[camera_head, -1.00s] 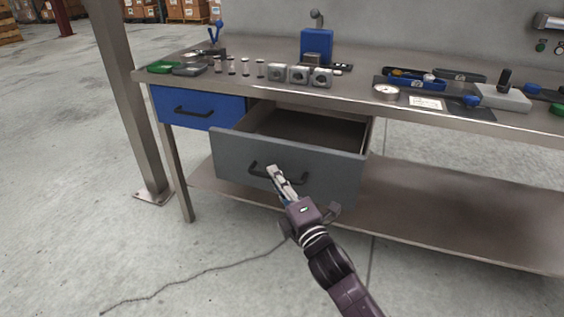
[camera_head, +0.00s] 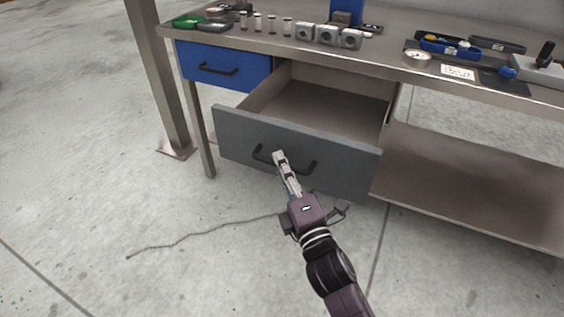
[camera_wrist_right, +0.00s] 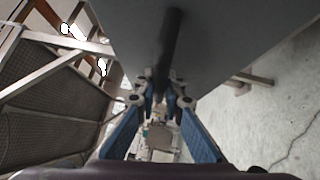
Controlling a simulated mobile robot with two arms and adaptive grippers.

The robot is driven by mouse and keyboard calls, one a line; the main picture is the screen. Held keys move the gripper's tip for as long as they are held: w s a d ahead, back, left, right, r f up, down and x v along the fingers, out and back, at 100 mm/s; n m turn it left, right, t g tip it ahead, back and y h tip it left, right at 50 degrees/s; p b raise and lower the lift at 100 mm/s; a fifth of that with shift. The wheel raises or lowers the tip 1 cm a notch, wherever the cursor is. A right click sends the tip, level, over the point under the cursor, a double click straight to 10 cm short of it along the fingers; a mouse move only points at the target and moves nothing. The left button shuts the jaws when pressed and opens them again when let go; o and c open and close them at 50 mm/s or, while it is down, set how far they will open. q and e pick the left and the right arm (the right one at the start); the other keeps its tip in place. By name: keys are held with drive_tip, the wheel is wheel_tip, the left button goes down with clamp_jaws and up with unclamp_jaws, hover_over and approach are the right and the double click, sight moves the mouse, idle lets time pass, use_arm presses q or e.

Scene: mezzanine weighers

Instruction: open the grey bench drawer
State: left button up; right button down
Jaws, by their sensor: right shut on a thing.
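The grey bench drawer (camera_head: 235,135) stands pulled well out below the bench top, and its empty inside shows. Its dark bar handle (camera_head: 303,168) runs across the front. My right gripper (camera_head: 279,157) is shut on the handle near its middle. In the right wrist view the handle (camera_wrist_right: 173,45) runs in between the fingers of the right gripper (camera_wrist_right: 161,88), against the grey drawer front (camera_wrist_right: 225,35). My left gripper is in neither view.
A closed blue drawer (camera_head: 222,66) is left of the grey one. A lower shelf (camera_head: 470,190) lies to the right.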

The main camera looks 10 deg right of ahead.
drive_tip(key=c, duration=2)
unclamp_jaws()
drive_tip(key=v, duration=1.2)
